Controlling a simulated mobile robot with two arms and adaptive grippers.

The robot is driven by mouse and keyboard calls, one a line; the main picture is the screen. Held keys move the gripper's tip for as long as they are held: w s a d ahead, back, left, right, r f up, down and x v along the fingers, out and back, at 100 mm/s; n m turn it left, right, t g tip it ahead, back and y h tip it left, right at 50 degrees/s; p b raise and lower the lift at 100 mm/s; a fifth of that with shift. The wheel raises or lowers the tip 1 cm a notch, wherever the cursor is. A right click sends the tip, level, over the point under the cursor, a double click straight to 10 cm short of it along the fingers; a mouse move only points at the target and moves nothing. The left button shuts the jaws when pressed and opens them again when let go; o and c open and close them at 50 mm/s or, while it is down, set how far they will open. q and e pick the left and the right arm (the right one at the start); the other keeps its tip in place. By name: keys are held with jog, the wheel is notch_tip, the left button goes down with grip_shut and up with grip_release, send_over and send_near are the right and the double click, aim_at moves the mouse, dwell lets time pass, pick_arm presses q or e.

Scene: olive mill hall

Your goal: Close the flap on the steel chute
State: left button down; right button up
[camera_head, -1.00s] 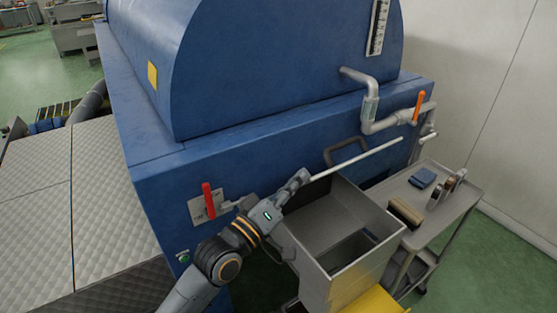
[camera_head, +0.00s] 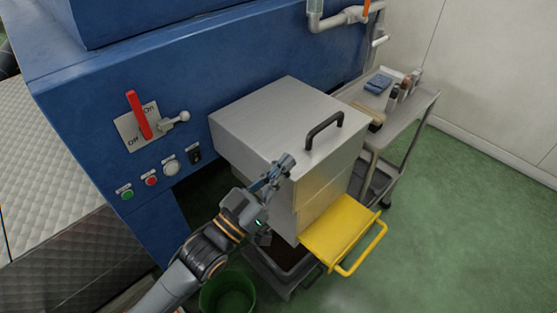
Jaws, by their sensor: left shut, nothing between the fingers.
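The steel chute (camera_head: 322,189) stands out from the front of the blue machine. Its steel flap (camera_head: 275,112) lies flat over the top, covering the opening, with its black handle (camera_head: 324,128) near the front right. I see no gap along the visible edges. My left gripper (camera_head: 283,163) is shut and empty at the flap's front left edge; I cannot tell if it touches. It hides part of the chute's front corner. My right gripper is not in view.
A yellow panel with a bar handle (camera_head: 338,232) sticks out low at the chute's front. A dark bin (camera_head: 285,277) and green bucket (camera_head: 228,294) stand below. A grey cart (camera_head: 407,117) is at right. A red lever (camera_head: 139,115) and buttons sit on the machine at left.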

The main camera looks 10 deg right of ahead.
pick_arm(q)
jog(key=shift+f, duration=0.4)
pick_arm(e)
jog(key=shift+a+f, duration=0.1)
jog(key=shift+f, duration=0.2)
pick_arm(q)
jog(key=shift+r, duration=0.15)
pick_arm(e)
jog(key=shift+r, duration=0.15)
